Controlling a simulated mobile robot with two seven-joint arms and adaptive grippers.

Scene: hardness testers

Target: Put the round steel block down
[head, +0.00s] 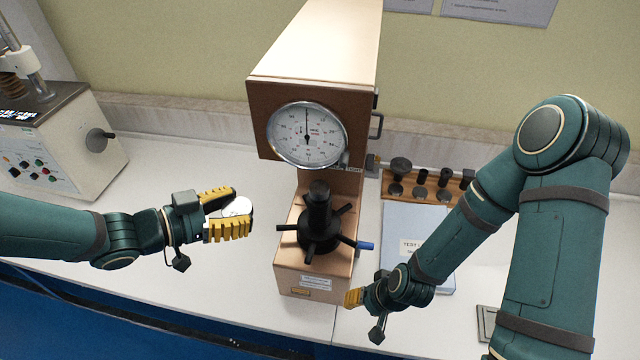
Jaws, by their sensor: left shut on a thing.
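The round steel block (237,207) shows as a pale disc between the yellow fingers of my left gripper (232,212). The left gripper is shut on it, left of the hardness tester and over the white bench; I cannot tell how high above it. Part of the block is hidden by the fingers. My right gripper (352,298) is in front of the tester's base at the right, and its fingers are seen too edge-on to tell whether they are open.
The hardness tester (313,88) with a dial and spoked handwheel (318,235) stands mid-bench. A wooden rack (428,188) of dark parts and a grey-blue booklet (418,222) lie right of it. Another machine (62,145) stands at left. The white bench (180,170) between the machines is clear.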

